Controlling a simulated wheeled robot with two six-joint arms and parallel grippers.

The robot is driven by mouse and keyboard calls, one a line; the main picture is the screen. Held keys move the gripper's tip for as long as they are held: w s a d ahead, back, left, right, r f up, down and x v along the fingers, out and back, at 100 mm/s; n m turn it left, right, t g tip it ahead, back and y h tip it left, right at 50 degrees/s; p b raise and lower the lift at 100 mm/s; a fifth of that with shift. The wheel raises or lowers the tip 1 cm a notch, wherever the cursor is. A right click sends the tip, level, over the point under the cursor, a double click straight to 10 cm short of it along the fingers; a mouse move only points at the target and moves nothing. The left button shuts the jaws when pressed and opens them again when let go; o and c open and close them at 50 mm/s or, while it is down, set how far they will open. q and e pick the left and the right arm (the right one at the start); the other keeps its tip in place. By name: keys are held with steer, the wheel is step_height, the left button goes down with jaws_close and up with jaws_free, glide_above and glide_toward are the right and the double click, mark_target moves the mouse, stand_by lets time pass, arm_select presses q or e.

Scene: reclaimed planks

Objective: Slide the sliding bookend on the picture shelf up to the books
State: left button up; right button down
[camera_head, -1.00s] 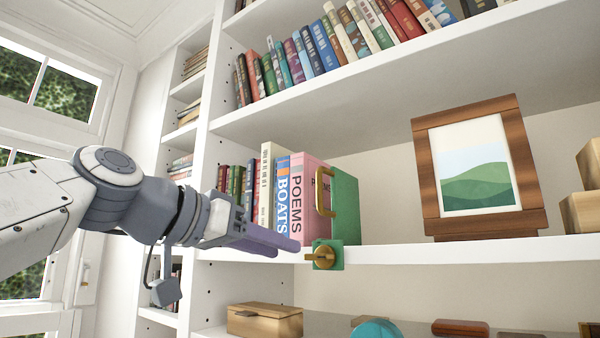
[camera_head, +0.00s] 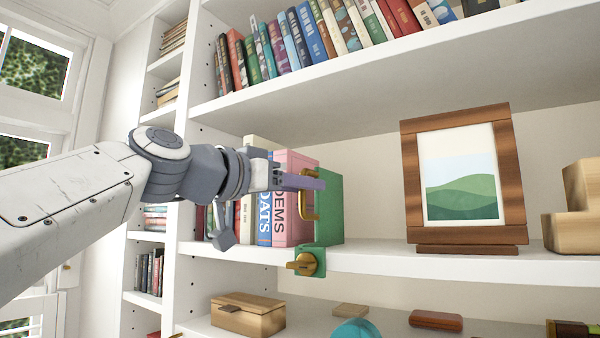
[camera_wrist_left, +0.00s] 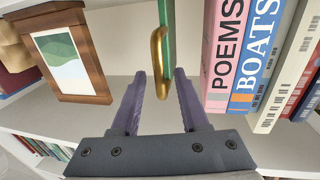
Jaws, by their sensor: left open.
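The sliding bookend (camera_head: 329,205) is an upright green plate on the picture shelf (camera_head: 375,258). It has a brass handle (camera_head: 314,207) and a brass knob (camera_head: 305,264) at the shelf's front edge. The books (camera_head: 291,190), with a pink POEMS and a blue BOATS outermost, stand left of it. The wrist view shows a gap between the bookend (camera_wrist_left: 168,30) and POEMS (camera_wrist_left: 222,60). My left gripper (camera_head: 320,182) is open at the handle's upper part. In the wrist view, the handle (camera_wrist_left: 158,50) lies between its fingertips (camera_wrist_left: 160,74) or just beyond; contact is unclear.
A wooden picture frame (camera_head: 462,180) stands on the same shelf to the right, with clear shelf between it and the bookend. A wooden block (camera_head: 570,210) is at the far right. More books (camera_head: 300,40) fill the shelf above. A wooden box (camera_head: 248,314) sits below.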

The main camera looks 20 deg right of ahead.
arm_select(q)
steer(key=shift+w+d, duration=0.15)
steer(key=shift+d, duration=0.1)
jaws_close()
stand_by(1.4)
